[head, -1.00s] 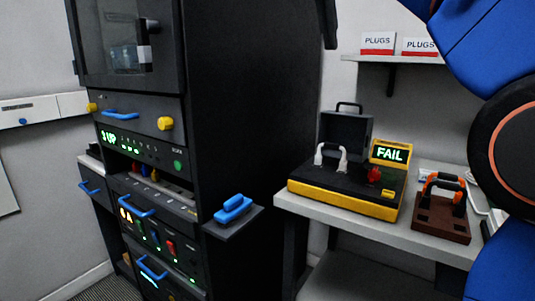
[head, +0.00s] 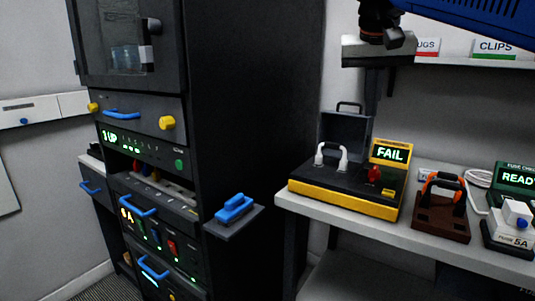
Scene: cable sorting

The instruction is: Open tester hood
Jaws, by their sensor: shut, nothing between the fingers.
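The yellow and black tester (head: 345,200) stands on the light bench, and its green display (head: 390,153) reads FAIL. Its dark hood (head: 346,135) stands upright at the back left of the tester, with a handle (head: 349,105) on its top edge. The hood looks raised, and the tester's black top shows in front of it. A white cable end piece (head: 331,155) and a red knob (head: 375,174) are on that top. My gripper (head: 388,42) is high above the tester, in front of the shelf, clear of the hood. It is shut and empty.
A tall black rack (head: 255,100) stands left of the bench, with a blue-handled item (head: 234,208) on its side ledge. Right of the tester are a brown stand (head: 441,215) with orange-black pliers and a green READY unit (head: 515,178). A shelf with labelled boxes (head: 495,48) hangs above.

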